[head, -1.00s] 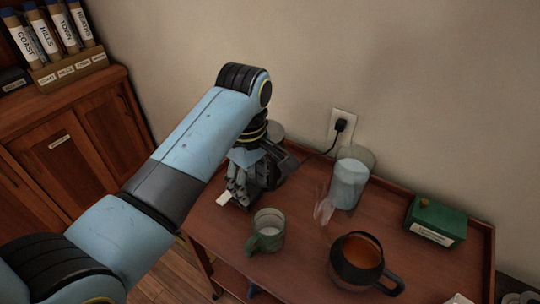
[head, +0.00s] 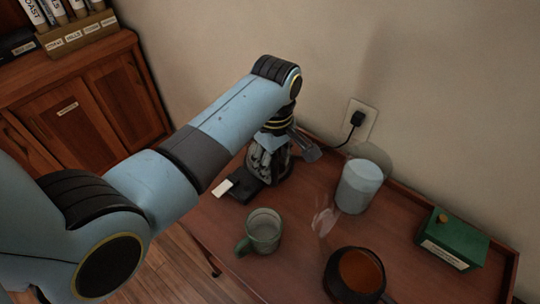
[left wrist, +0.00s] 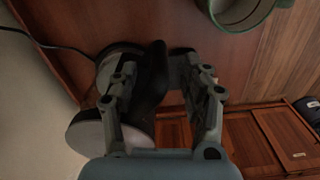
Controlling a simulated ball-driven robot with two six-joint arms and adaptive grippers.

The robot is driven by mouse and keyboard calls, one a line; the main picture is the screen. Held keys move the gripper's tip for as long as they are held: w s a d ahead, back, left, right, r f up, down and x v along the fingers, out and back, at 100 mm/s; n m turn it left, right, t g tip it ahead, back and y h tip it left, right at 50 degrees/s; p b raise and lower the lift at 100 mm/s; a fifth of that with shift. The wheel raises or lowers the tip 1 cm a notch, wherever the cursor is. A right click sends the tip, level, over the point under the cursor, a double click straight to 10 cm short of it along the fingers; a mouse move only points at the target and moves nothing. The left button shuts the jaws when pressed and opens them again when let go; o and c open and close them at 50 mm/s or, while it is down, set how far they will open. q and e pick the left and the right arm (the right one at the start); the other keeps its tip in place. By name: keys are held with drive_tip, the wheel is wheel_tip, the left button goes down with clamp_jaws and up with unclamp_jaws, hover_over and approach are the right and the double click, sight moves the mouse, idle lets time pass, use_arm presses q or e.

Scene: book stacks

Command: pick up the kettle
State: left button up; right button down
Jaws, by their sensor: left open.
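The kettle is mostly hidden by my left arm and gripper in the head view; a grey part of it (head: 309,151) shows just right of the gripper. In the left wrist view its black handle (left wrist: 152,82) and pale metal body show. My left gripper (head: 270,165) is open, with its fingers (left wrist: 156,85) on either side of the black handle. I cannot tell whether they touch it. A black piece with a white label (head: 223,187) lies at the gripper's left. My right gripper is not in view.
A black cord runs to a wall socket (head: 357,118). A wooden cabinet (head: 110,100) stands at left.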

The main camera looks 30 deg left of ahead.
sight(274, 174)
use_arm(q)
wheel_tip(274, 174, down, 4)
drive_tip(key=shift+a, duration=0.1)
drive_tip(key=shift+w+f, duration=0.1)
drive_tip(key=shift+f, duration=0.4)
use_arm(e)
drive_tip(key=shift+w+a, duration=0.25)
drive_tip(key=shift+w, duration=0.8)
use_arm(q)
drive_tip(key=c, duration=0.5)
clamp_jaws()
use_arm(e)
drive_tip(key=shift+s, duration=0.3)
use_arm(q)
drive_tip(key=shift+r, duration=0.1)
